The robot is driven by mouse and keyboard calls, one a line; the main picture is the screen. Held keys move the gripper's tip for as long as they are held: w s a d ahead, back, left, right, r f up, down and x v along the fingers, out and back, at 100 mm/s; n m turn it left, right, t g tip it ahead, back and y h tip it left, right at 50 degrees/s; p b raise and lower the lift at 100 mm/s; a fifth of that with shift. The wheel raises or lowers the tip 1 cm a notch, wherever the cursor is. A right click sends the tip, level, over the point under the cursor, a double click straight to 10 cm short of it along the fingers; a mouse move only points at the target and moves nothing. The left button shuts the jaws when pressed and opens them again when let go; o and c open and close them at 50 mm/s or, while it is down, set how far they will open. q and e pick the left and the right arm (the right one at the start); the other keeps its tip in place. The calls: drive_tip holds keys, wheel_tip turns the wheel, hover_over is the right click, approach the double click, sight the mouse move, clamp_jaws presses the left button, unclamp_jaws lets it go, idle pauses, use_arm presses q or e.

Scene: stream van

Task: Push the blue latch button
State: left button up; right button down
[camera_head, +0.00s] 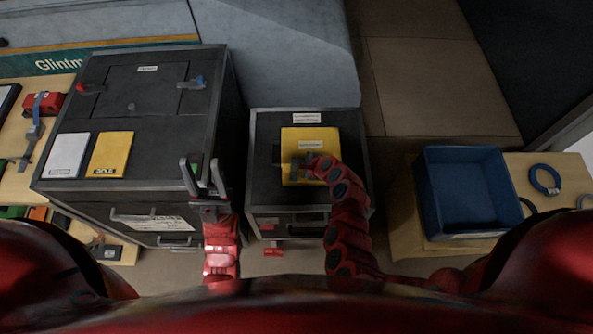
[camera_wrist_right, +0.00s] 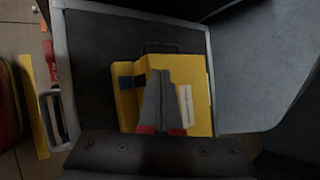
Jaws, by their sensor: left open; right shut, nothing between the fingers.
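A yellow case (camera_head: 318,139) sits on top of a dark cabinet (camera_head: 352,125) in the middle of the head view. In the right wrist view the yellow case (camera_wrist_right: 198,75) has a dark blue piece (camera_wrist_right: 127,82) near its left edge; it looks like the latch button. My right gripper (camera_head: 299,168) is shut and empty over the case. In the wrist view its fingertips (camera_wrist_right: 160,76) are just right of the blue piece. I cannot tell whether they touch the case. My left gripper (camera_head: 203,170) is open and empty, by the right side of the larger dark cabinet.
The larger cabinet (camera_head: 150,100) at left carries a hatch with a red latch (camera_head: 88,89) and a blue latch (camera_head: 192,83), and white and yellow cards (camera_head: 112,153). A blue bin (camera_head: 470,190) stands on a wooden surface at right. A grey wall is behind.

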wheel_tip(320, 180, down, 8)
drive_tip(key=b, duration=0.6)
drive_tip(key=shift+r+b, duration=0.2)
drive_tip(key=shift+b, duration=0.1)
drive_tip(key=shift+f+b, duration=0.4)
drive_tip(key=shift+f, duration=0.2)
drive_tip(key=shift+f, duration=0.1)
idle(1.2)
drive_tip(key=shift+f, duration=0.3)
drive_tip(key=shift+f+b, duration=0.65)
drive_tip(key=shift+b, duration=0.05)
idle(0.6)
idle(0.3)
drive_tip(key=shift+r+p, duration=0.95)
drive_tip(key=shift+r, duration=0.1)
